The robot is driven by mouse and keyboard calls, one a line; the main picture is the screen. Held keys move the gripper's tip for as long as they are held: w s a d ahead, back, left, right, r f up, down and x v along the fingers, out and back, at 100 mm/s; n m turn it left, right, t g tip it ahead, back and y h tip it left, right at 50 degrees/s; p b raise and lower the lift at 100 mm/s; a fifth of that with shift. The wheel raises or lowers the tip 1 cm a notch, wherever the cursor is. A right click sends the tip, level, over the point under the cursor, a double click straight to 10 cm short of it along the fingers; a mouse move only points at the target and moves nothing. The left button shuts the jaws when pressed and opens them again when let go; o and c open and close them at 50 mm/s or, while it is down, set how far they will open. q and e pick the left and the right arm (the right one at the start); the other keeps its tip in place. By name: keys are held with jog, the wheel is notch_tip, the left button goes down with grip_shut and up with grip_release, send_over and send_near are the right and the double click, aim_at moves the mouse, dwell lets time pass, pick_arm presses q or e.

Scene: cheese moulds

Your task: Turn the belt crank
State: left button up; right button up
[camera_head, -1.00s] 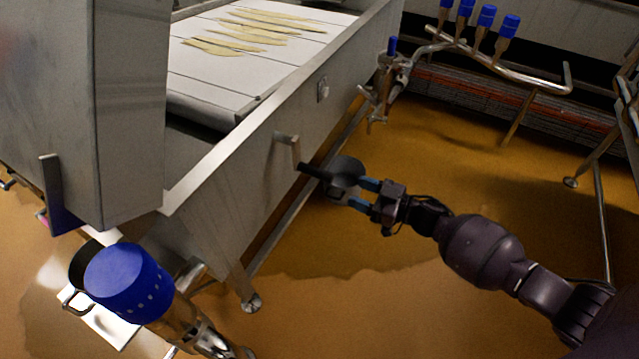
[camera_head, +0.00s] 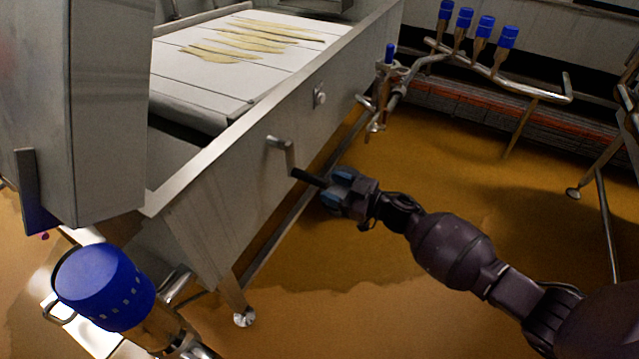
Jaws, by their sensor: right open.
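The belt crank (camera_head: 291,157) is a bent metal arm on the side wall of the conveyor trough. Its black handle (camera_head: 307,177) points right, away from the wall. My right gripper (camera_head: 334,187) is at the outer end of this handle. Its blue-padded fingers are open, one above and one below the handle's line. The handle's outer end is hidden by the gripper, so I cannot tell whether the fingers touch it. The belt (camera_head: 200,88) is pale and carries several yellowish strips (camera_head: 245,42). My left gripper is not in view.
A metal cabinet (camera_head: 108,110) stands at the left. A large blue-capped fitting (camera_head: 105,287) is at the lower left. A valve (camera_head: 383,95) and a pipe with several blue-topped fittings (camera_head: 520,90) lie beyond my right arm. The wet brown floor (camera_head: 440,170) is open below the arm.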

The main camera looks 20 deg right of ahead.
aim_at(321, 183)
jog(key=shift+b+x, duration=0.3)
jog(key=shift+x, duration=1.5)
grip_shut()
